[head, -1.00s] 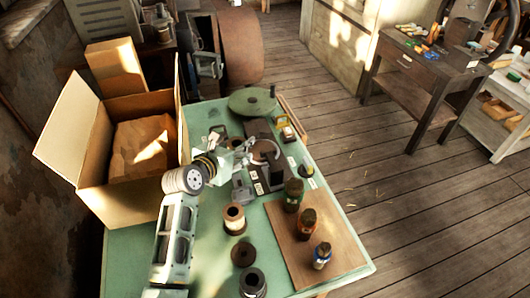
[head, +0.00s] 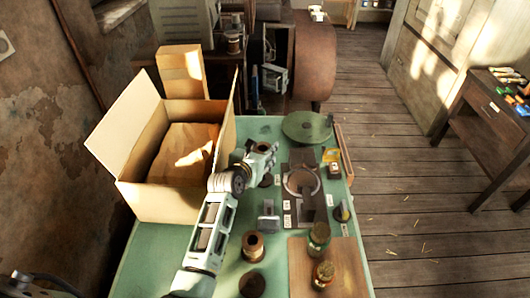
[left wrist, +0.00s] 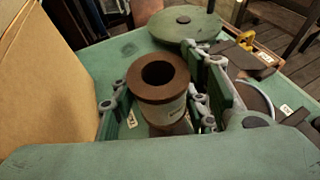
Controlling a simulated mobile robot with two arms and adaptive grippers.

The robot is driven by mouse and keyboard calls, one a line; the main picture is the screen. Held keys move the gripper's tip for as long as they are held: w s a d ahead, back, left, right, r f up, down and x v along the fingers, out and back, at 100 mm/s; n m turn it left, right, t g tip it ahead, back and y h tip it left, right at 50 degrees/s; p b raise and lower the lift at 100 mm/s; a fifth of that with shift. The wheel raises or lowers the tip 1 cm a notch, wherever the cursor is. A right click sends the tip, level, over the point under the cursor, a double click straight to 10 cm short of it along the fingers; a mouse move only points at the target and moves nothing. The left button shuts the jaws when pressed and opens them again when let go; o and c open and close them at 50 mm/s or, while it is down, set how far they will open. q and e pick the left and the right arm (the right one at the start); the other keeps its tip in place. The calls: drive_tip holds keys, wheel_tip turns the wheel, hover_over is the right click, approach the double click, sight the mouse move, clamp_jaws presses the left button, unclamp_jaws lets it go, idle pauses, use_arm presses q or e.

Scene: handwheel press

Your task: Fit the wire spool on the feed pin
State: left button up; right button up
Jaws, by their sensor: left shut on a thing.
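My left gripper (head: 262,152) is over the back part of the green table, to the right of the cardboard box. In the left wrist view it is shut on a brown wire spool (left wrist: 158,82) with a pale wound middle. The spool is close to upright, its dark bore facing the camera, between the green fingers. In the head view the held spool is mostly hidden by the gripper. A thin upright pin (head: 330,120) stands by the green disc (head: 304,128); I cannot tell whether it is the feed pin. My right gripper is not in view.
The open cardboard box (head: 160,195) stands close on the left. A dark press base with a ring (head: 300,182) lies to the right. Another spool (head: 253,247) stands nearer on the table. Bottles (head: 318,238) stand on a wooden board (head: 345,270) at the front right.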

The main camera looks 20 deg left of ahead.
use_arm(q)
drive_tip(key=shift+w+f+b, duration=0.1)
drive_tip(key=shift+f+b, duration=1.5)
drive_tip(key=shift+f, duration=0.05)
drive_tip(key=shift+f+b, duration=0.55)
drive_tip(key=shift+b, duration=0.15)
drive_tip(key=shift+f+b, duration=0.6)
drive_tip(key=shift+f, duration=1)
drive_tip(key=o, duration=1.5)
drive_tip(key=shift+f, duration=0.1)
